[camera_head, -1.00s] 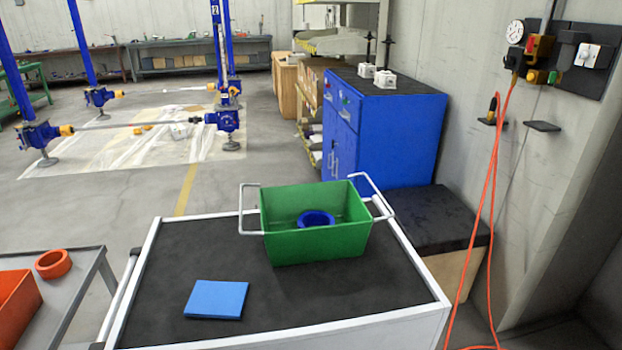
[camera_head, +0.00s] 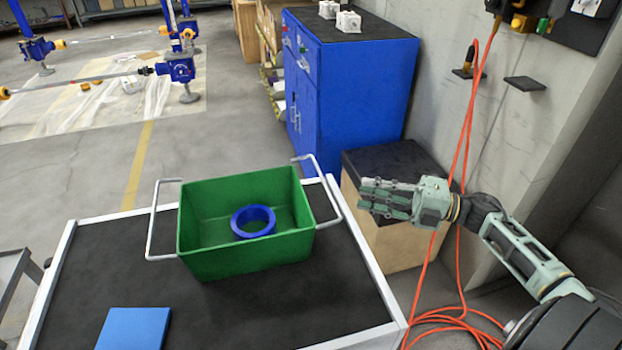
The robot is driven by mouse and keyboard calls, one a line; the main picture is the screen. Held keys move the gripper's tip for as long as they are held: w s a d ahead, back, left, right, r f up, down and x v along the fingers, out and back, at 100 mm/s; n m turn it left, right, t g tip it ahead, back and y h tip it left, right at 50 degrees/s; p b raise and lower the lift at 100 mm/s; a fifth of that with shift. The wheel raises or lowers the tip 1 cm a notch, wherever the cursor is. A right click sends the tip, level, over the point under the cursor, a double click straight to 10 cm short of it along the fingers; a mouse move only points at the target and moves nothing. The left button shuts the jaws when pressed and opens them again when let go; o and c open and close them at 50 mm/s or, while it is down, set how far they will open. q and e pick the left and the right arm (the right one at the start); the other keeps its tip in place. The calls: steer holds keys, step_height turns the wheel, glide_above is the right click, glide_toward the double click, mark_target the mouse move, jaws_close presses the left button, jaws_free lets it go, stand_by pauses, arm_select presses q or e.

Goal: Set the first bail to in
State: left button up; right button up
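A green bin (camera_head: 245,255) stands on the dark-topped cart, with a blue ring (camera_head: 253,222) inside it. It has two light metal wire bails. The left bail (camera_head: 152,226) sticks outward past the bin's left end, and the right bail (camera_head: 328,190) sticks outward past its right end. Which one counts as the first is not shown. My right gripper (camera_head: 366,197) is right of the right bail, apart from it. Its fingers point left and look spread and empty. My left gripper is not in view.
A blue flat block (camera_head: 134,328) lies on the cart top (camera_head: 320,300) in front of the bin. A dark-topped wooden box (camera_head: 397,160) and a blue cabinet (camera_head: 355,95) stand behind to the right. An orange hose (camera_head: 468,130) hangs by the wall.

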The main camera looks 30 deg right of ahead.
steer(key=w+a+r+n+g+y+p, duration=0.1)
steer(key=w+a+r+n+g+p, duration=0.1)
steer(key=a, duration=0.6)
steer(key=shift+w+a+r, duration=0.3)
steer(key=shift+w+r, duration=0.25)
steer(key=shift+w, duration=0.05)
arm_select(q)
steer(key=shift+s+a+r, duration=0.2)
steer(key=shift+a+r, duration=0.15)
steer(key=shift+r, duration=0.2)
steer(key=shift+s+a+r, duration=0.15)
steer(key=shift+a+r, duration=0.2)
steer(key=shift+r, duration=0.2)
arm_select(e)
jaws_close()
